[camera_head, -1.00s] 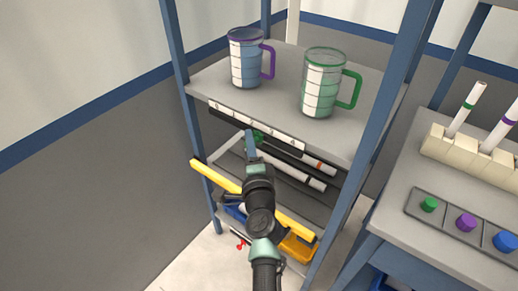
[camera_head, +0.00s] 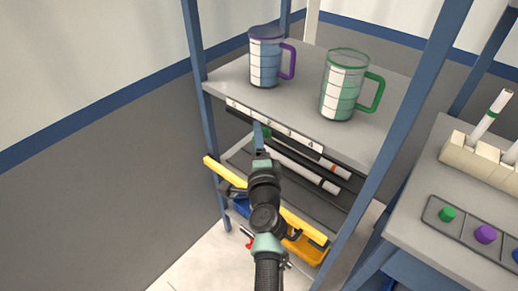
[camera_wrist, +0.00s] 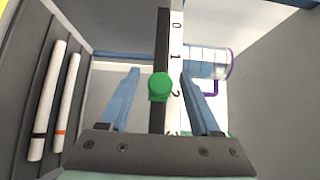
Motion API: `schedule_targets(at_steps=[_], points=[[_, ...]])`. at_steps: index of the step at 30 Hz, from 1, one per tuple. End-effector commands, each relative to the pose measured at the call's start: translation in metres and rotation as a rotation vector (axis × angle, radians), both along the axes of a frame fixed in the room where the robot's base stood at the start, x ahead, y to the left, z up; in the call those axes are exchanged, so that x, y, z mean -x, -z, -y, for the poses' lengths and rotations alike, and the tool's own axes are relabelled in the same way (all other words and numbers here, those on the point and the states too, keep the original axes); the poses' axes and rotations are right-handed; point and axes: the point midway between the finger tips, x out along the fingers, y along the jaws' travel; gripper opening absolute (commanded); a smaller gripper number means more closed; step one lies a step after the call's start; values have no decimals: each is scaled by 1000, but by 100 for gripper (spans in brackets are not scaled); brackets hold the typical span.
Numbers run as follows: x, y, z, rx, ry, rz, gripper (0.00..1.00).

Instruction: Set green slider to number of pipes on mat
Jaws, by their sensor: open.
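The green slider knob (camera_wrist: 160,84) sits on a dark track beside a white number strip (camera_wrist: 176,40) in the wrist view, close to the 2. In the head view the knob (camera_head: 265,132) is partly hidden by my gripper (camera_head: 258,128). My gripper (camera_wrist: 161,78) is open, with one blue finger on each side of the knob; contact is unclear. Two white pipes lie side by side on a dark mat (camera_wrist: 31,70): one with a black band (camera_wrist: 45,100), one with an orange band (camera_wrist: 67,100). Both also show below the strip in the head view.
A purple-handled jug (camera_head: 265,60) and a green-handled jug (camera_head: 341,85) stand on the shelf above. A yellow bar (camera_head: 217,172) and an orange-yellow bin (camera_head: 303,248) are lower down. A side table at right holds a pipe rack (camera_head: 470,160) and coloured knobs (camera_head: 447,214).

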Motion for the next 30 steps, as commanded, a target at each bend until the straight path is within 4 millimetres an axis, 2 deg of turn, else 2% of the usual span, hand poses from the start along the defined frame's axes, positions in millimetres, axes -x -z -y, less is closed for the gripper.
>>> schedule_targets(at_steps=[5, 15, 21, 30], points=[[19, 0, 3, -1, 1, -2, 64], [82, 1, 14, 0, 3, -2, 64], [111, 1, 18, 0, 1, -1, 64], [126, 0, 21, 0, 0, 0, 64]])
